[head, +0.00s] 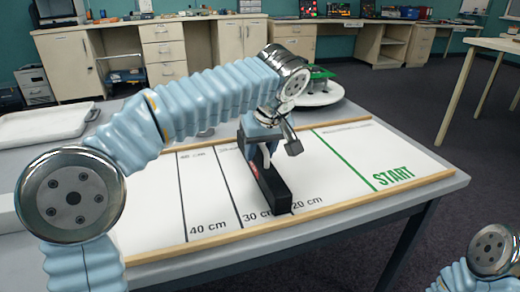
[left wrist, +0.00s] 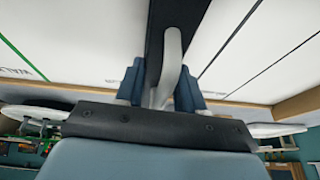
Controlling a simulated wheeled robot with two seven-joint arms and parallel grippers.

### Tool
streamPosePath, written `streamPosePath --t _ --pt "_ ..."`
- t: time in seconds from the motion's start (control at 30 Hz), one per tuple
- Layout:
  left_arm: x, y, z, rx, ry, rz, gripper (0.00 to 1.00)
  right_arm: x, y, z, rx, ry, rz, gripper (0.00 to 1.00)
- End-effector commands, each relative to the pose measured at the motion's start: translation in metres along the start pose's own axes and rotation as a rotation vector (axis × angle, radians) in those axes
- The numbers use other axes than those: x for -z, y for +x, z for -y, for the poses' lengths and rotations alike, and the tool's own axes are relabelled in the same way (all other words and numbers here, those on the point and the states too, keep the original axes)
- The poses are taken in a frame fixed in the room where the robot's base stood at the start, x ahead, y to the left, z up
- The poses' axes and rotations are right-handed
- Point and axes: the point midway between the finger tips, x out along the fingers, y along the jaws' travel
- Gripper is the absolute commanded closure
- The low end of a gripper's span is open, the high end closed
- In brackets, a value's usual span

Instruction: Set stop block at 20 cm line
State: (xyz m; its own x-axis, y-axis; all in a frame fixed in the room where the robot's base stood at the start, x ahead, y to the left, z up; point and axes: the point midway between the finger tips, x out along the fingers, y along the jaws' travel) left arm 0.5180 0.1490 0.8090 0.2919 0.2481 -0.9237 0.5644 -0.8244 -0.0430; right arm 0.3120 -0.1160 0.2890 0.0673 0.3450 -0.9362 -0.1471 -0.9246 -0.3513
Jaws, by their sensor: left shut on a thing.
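The stop block (head: 277,192) is a long black bar standing across the white track board (head: 345,180), just left of the "20 cm" label. The 20 cm line itself does not show and seems covered by the block. My left gripper (head: 262,143) is above the block, shut on its pale upright handle. In the left wrist view the handle (left wrist: 172,62) sits between the blue fingers of the gripper (left wrist: 160,90), with the black block (left wrist: 156,28) beyond. My right gripper is out of view; only part of my right arm shows at the bottom right.
Wooden rails (head: 375,201) edge the board. The 30 cm line (head: 232,193) and 40 cm line lie left of the block; the green START line (head: 345,160) lies right. A white round plate (head: 318,96) with a green item stands behind, and a white tray (head: 45,124) at left.

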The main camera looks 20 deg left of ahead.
Motion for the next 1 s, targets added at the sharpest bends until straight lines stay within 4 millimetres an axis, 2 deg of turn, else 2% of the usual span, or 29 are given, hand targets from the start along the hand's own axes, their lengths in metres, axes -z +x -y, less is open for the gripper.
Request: streamPosePath --t 0.1,0.13,0.27,0.53,0.67,0.77,1.0 --pt "-0.001 0.003 0.0 -0.001 0.0 -0.001 1.0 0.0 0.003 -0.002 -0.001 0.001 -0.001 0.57" --pt "-0.001 0.003 0.0 0.0 0.0 0.0 0.57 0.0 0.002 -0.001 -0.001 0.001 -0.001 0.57" --pt "-0.001 0.002 0.0 0.0 0.0 0.0 0.38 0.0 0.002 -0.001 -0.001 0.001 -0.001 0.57" --pt "-0.001 0.002 0.0 0.0 0.0 0.0 0.36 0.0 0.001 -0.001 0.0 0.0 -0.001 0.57" --pt "0.001 -0.008 -0.001 -0.002 0.0 -0.001 0.36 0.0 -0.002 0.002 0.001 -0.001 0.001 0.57" --pt "0.001 -0.027 -0.001 -0.004 0.001 -0.002 0.36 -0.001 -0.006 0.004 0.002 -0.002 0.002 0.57" --pt "0.001 -0.084 -0.001 -0.004 0.0 -0.002 0.36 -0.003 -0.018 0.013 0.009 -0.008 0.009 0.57"
